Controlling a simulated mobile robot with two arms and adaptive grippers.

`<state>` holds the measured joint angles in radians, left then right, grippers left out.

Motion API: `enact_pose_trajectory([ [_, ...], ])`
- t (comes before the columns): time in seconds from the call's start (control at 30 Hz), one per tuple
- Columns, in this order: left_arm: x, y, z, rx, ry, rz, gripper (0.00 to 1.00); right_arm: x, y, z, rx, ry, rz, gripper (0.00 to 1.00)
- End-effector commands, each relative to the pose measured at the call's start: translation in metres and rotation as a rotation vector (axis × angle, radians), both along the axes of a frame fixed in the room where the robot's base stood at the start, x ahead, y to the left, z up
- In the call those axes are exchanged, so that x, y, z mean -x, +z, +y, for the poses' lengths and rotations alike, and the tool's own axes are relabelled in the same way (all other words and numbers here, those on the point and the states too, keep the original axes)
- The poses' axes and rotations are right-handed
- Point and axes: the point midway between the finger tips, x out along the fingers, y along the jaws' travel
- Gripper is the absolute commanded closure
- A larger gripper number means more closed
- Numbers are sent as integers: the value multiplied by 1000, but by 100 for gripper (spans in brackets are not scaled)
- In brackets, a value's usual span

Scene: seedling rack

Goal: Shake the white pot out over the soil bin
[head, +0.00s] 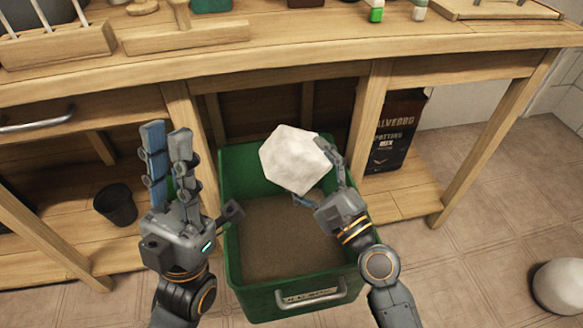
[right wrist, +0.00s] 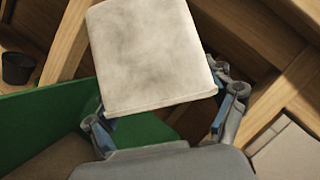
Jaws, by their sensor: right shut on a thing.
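The white pot (head: 292,158) is up in the air over the soil bin (head: 255,170), a green box with brown soil in it and a handle at the front. The pot is tilted, and its opening does not show in either view. No soil is seen falling from it. My right gripper (head: 322,178) is shut on the pot from its right side. In the right wrist view the pot (right wrist: 155,60) sits between the fingers (right wrist: 165,125), with faint dark smudges on its wall. My left gripper (head: 190,175) is open and empty, fingers pointing up, left of the bin.
The wooden bench (head: 300,50) runs behind the bin, with tools and small bottles on top. A black pot (head: 116,204) stands on the lower shelf at left, and a dark potting mix bag (head: 392,135) at right. A white round object (head: 560,287) is at far right.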

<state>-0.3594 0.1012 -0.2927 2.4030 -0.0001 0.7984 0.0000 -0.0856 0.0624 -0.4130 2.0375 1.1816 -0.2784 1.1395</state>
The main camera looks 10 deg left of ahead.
Motion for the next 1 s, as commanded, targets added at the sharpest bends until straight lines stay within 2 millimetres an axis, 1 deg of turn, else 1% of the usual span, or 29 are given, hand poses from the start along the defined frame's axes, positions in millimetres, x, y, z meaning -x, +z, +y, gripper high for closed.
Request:
enact_pose_trajectory([
  [0.03,0,0,0,0,0,0,79,-1,15,0,-7,-4,-8,57],
  [0.07,0,0,0,0,0,0,79,-1,14,-1,-2,-4,-6,57],
  [0.1,0,0,0,0,0,0,79,0,8,0,7,3,-6,57],
  [0.17,0,0,0,0,0,0,79,0,-17,0,23,8,-1,57],
  [0.23,0,0,0,0,0,-1,79,-1,-22,4,23,14,-15,57],
  [0.3,0,0,0,0,0,-1,79,-1,-33,0,19,7,-12,56],
  [0.37,0,0,0,0,0,-1,79,-1,-34,0,6,2,-7,56],
  [0.47,0,0,0,0,0,-1,79,0,-14,5,-25,-1,-1,56],
  [0.53,0,0,0,0,0,-1,79,0,-7,-2,-19,-11,4,56],
  [0.57,0,1,0,0,0,-1,79,0,8,1,-19,-5,-10,56],
  [0.6,0,0,0,0,0,-1,79,0,14,0,-11,-4,-9,56],
  [0.63,0,0,0,0,0,-1,79,-1,15,0,-4,-3,-5,56],
  [0.67,0,0,0,0,0,-1,79,-1,12,0,2,-1,-5,56],
  [0.73,0,0,0,0,0,-1,79,0,-13,1,20,11,-1,56],
  [0.77,0,0,0,0,0,-1,79,-1,-21,0,25,9,-3,56],
  [0.8,0,0,0,0,0,-1,79,-1,-21,4,22,14,-14,56],
  [0.9,0,0,0,0,0,-1,79,-1,-34,0,17,5,-10,56],
  [0.97,0,0,0,0,0,-1,79,0,-32,1,0,2,-6,56],
  [1.0,0,0,0,0,0,-1,79,0,-23,5,-16,1,-4,56],
])
